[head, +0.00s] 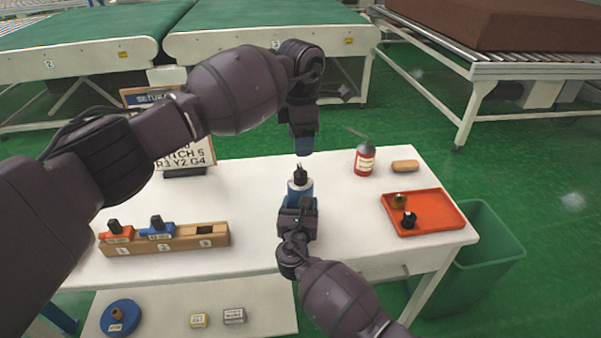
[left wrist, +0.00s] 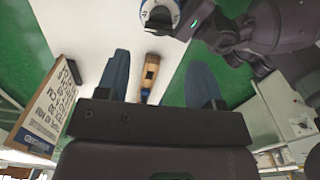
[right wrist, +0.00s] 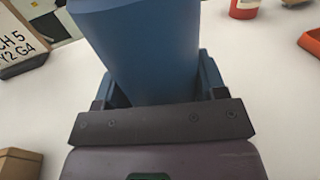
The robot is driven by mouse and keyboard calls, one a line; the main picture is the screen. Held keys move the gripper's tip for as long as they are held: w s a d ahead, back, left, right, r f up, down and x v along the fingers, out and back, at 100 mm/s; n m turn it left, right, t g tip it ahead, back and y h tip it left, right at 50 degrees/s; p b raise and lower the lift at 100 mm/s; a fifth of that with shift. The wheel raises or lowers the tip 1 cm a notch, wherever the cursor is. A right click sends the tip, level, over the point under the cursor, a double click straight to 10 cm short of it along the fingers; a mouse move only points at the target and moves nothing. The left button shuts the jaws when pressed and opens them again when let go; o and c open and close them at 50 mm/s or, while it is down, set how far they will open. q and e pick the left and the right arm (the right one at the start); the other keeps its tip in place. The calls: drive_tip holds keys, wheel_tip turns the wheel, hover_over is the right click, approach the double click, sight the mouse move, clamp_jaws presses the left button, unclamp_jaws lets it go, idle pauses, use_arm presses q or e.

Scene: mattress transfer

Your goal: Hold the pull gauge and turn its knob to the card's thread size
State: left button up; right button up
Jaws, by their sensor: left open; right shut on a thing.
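The pull gauge (head: 299,190) is blue with a black knob (head: 300,175) on top. It stands upright in my right gripper (head: 298,208), which is shut on its blue body; the body also fills the right wrist view (right wrist: 145,50). My left gripper (head: 301,148) is open and empty, a little above the knob. In the left wrist view the gauge (left wrist: 160,12) shows at the top edge, outside the open fingers. The setup card (head: 200,154) stands at the table's back left, partly hidden by my left arm; "R3 Y2 G4" is readable, the thread size is not clear.
A wooden rack (head: 188,241) at front left holds a red and a blue block; its third slot is empty. An orange tray (head: 440,220) at right holds two small knobbed pieces. Behind it are a red bottle (head: 365,160) and a tan block (head: 405,166). A green bin (head: 490,240) stands right.

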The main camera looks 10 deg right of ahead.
sight(301, 168)
use_arm(q)
wheel_tip(301, 168, down, 10)
drive_tip(key=shift+r, duration=0.1)
idle(0.4)
drive_tip(key=c, duration=0.8)
